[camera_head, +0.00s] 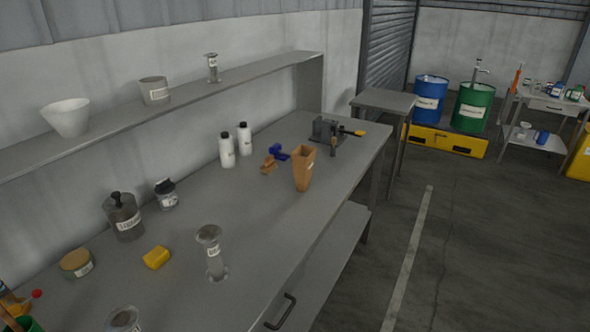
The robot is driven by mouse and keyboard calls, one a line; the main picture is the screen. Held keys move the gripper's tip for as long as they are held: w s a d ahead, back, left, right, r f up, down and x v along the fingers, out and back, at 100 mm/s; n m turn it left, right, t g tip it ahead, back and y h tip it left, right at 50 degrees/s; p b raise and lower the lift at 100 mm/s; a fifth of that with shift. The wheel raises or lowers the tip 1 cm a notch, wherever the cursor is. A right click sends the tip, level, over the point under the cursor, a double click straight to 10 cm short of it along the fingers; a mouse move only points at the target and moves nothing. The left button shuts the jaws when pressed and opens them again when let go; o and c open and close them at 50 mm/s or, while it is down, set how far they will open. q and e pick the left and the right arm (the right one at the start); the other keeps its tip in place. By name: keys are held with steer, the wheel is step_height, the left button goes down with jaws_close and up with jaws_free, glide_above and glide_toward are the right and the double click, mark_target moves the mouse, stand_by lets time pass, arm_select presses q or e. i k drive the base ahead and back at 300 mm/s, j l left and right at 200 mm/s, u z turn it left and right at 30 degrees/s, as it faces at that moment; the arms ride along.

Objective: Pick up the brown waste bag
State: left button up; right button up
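A brown waste bag (304,169) stands upright on the grey workbench, near its front edge and right of the middle.
The grey workbench (190,248) holds white bottles (227,150), a blue item (279,152), a yellow block (156,258), a glass cylinder (213,255) and a dark vise-like device (326,131). A shelf (215,84) runs above. Open floor (470,255) lies to the right.

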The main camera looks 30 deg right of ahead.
mark_target(302, 167)
steer(key=l+z, duration=0.1)
steer(key=z, duration=0.8)
steer(key=i, duration=0.1)
